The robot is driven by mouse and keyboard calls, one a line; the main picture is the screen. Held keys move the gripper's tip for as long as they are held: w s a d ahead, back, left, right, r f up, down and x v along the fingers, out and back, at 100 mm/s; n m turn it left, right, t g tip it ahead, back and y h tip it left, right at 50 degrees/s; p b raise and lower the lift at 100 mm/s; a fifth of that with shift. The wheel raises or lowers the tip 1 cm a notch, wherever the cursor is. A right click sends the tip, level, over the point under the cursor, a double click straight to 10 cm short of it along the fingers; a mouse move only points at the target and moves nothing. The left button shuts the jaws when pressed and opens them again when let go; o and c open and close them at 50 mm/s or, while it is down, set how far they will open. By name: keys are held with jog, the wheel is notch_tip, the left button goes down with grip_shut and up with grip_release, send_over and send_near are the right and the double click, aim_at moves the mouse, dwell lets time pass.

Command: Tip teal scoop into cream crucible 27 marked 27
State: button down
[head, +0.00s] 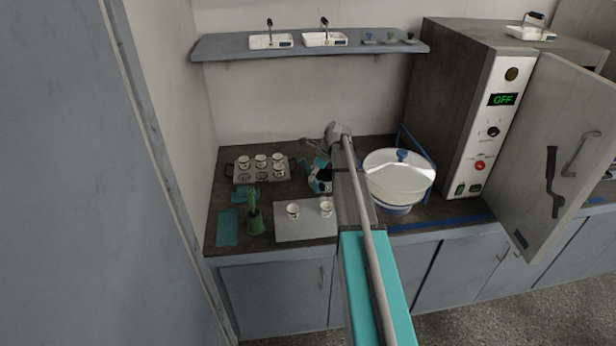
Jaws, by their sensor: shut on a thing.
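My gripper (318,180) is small and dark in the head view, above the worktop between the tray and the white bowl. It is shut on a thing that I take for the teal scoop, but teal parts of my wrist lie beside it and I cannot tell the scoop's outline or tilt. Two cream crucibles stand upright on a pale grey board, a left one (293,211) and a right one (326,208). Several more cream crucibles (261,159) stand on a grey tray (248,180) behind. Their markings are too small to read, so I cannot tell which is 27.
A green holder with an upright handle (254,219) and a teal mat (228,229) are at the left. A large white bowl (397,180) stands right of my arm. The oven (465,110) at the right has its door (565,150) open. A shelf (222,47) hangs above.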

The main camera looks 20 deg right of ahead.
jog(key=s+t+y+b, duration=0.1)
jog(key=s+d+t+y+b, duration=0.1)
jog(key=t+b, duration=0.1)
jog(key=shift+d+y, duration=0.25)
jog(key=shift+y, duration=0.15)
jog(key=s+t+y+b, duration=0.1)
jog(key=b, duration=0.1)
jog(key=s+d+t+y+b, duration=0.1)
jog(key=b, duration=0.2)
jog(key=d+t+y+b, duration=0.1)
jog(key=t+b, duration=0.1)
jog(key=b, duration=0.1)
jog(key=shift+s+d+f+n+y, duration=0.15)
jog(key=shift+s+d+n+y, duration=0.05)
jog(key=shift+s+n+y, duration=0.2)
jog(key=shift+s+d+t+y+b, duration=0.15)
jog(key=shift+t+y+b, duration=0.2)
jog(key=shift+b, duration=0.4)
jog(key=shift+s, duration=0.1)
jog(key=shift+r, duration=0.25)
jog(key=w+a+r+g+h+p, duration=0.1)
jog(key=w+g+h+p, duration=0.1)
jog(key=p, duration=0.4)
jog(key=shift+a+r, duration=0.1)
jog(key=shift+a, duration=0.1)
jog(key=shift+a+g+h+p, duration=0.1)
jog(key=shift+g+h+p, duration=0.25)
jog(key=shift+h+p, duration=0.1)
